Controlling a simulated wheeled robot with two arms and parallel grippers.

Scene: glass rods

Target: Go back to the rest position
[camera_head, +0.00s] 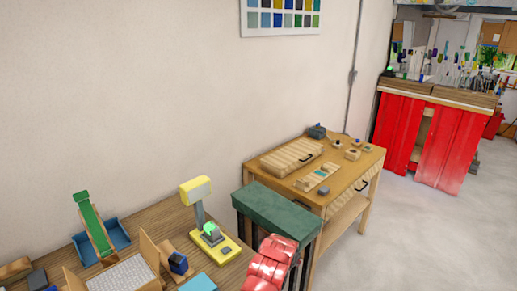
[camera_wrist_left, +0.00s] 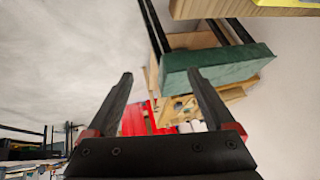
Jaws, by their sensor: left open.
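My left gripper (camera_wrist_left: 158,75) shows in the left wrist view with its two dark fingers spread apart. Nothing is between the fingers. The view is tilted, and a green-topped stand (camera_wrist_left: 218,66) appears beyond the fingertips, apart from them as far as I can tell. In the head view I cannot make out the left gripper's fingers. My right gripper is in neither view.
In the head view the green-topped stand (camera_head: 278,212) stands between a workbench with a yellow device (camera_head: 197,191) and a wooden table (camera_head: 337,193). Red cabinets (camera_head: 399,130) stand at the back right. Grey floor (camera_head: 430,240) is clear at right.

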